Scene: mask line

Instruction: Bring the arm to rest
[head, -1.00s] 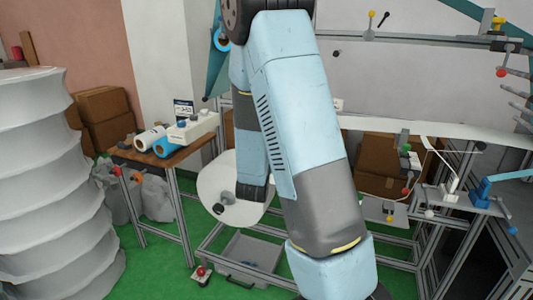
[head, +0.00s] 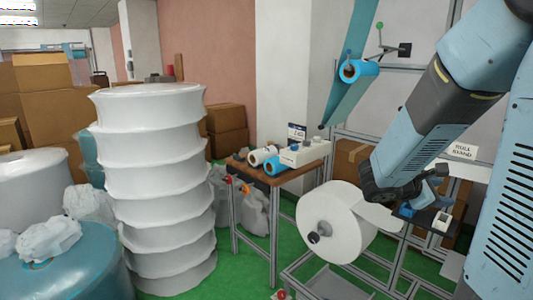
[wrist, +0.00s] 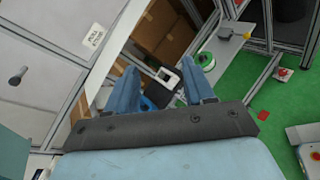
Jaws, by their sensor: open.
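My light blue and grey arm comes in from the upper right of the head view and bends down towards the roll stand. In the wrist view my gripper (wrist: 158,78) has two blue fingers set well apart. It is open, with nothing held between them. In the head view the end of my arm is beside and above the large white roll (head: 330,225); the fingers are hard to make out there.
A wooden table (head: 278,172) bears small rolls and a white device. A tall stack of white rolls (head: 160,190) stands left of it, with cardboard boxes (head: 42,95) behind. Metal frames surround the roll. A grey bin (head: 335,285) is low in front. Some green floor is clear.

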